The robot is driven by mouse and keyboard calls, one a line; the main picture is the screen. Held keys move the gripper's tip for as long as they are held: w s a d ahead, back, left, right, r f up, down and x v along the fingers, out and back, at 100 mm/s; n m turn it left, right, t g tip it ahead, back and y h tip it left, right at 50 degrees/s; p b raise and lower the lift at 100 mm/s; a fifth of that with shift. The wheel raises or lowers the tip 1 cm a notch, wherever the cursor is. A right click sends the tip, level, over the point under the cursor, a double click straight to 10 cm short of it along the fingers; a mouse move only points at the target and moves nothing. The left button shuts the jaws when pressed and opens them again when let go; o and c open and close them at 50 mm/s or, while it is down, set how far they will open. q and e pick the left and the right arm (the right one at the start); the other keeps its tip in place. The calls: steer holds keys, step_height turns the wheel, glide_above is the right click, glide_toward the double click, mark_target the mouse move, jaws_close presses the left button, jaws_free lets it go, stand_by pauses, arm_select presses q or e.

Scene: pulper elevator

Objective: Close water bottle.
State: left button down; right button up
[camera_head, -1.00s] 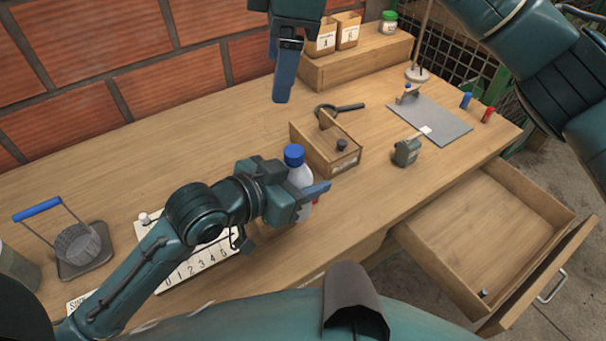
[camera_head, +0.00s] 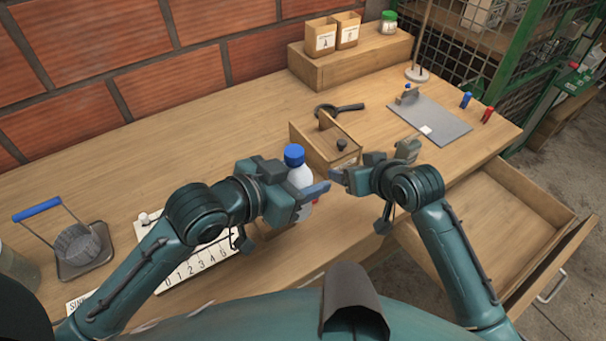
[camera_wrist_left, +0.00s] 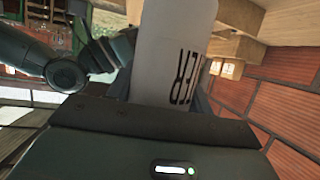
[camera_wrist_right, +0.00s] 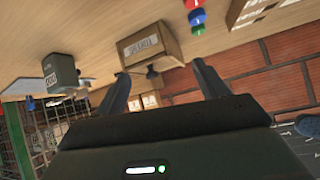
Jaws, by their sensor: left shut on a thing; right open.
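The white water bottle (camera_head: 301,176) stands upright in the head view with a blue cap (camera_head: 294,153) on its top. Whether the cap is fully seated I cannot tell. My left gripper (camera_head: 314,191) is shut around the bottle's body. The left wrist view shows the bottle's white side (camera_wrist_left: 175,50) with dark lettering between the fingers. My right gripper (camera_head: 338,176) is just right of the bottle, apart from it. The right wrist view shows its fingers (camera_wrist_right: 163,88) spread and empty.
A small wooden box (camera_head: 330,148) with a knob stands behind the grippers. A grey-green container (camera_head: 408,149) is behind my right wrist. An open drawer (camera_head: 500,215) juts out at the right. The back-left tabletop is clear.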

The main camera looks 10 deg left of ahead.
steer(key=s+d+f+m+t+h, duration=0.2)
steer(key=s+d+f+m+h, duration=0.15)
steer(key=s+d+f, duration=0.65)
steer(key=s+f+n+y, duration=0.1)
steer(key=s+f, duration=0.1)
steer(key=s, duration=0.9)
steer(key=shift+s+f, duration=0.35)
steer(key=shift+s, duration=0.05)
steer(key=shift+a+n, duration=0.1)
steer(key=shift+n, duration=0.15)
